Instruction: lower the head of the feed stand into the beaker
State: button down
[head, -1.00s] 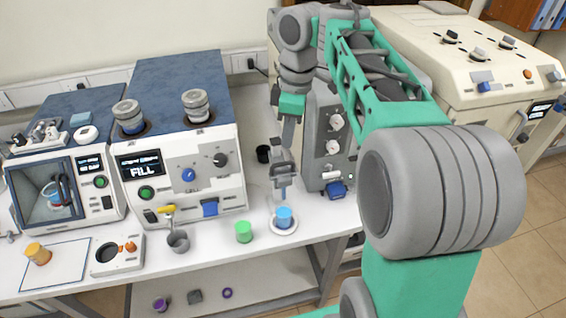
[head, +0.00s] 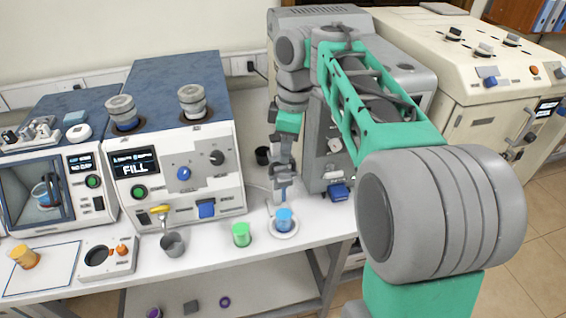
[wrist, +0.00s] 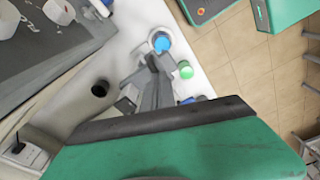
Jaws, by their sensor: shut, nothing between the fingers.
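The beaker (head: 284,222) holds blue liquid and stands on a round white plate near the bench's front edge. It also shows in the wrist view (wrist: 160,42). The feed stand's grey head (head: 282,182) is right above the beaker, its lower end close to the rim. I cannot tell whether that end is inside. My gripper (head: 283,158) points down from above onto the top of the stand's head. It is shut with nothing held, and its fingers (wrist: 152,64) overlap the grey stand in the wrist view. Whether they touch is unclear.
A green beaker (head: 241,235) stands just left of the plate. A grey cup (head: 172,245) is further left. The FILL machine (head: 185,170) stands behind on the left, and a grey cabinet with knobs (head: 320,150) is close behind my gripper on the right.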

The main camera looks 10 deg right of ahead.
notch_tip(320, 180, down, 11)
jog(key=b, duration=1)
jog(key=shift+f, duration=0.1)
jog(key=d, duration=0.1)
jog(key=s+d+r+p, duration=0.1)
jog(key=shift+d+r, duration=0.1)
jog(key=shift+d, duration=0.3)
notch_tip(320, 180, up, 8)
jog(key=p, duration=0.6)
send_over(285, 185)
jog(key=w+d, duration=0.1)
jog(key=d, duration=0.3)
jog(key=shift+w+d, duration=0.15)
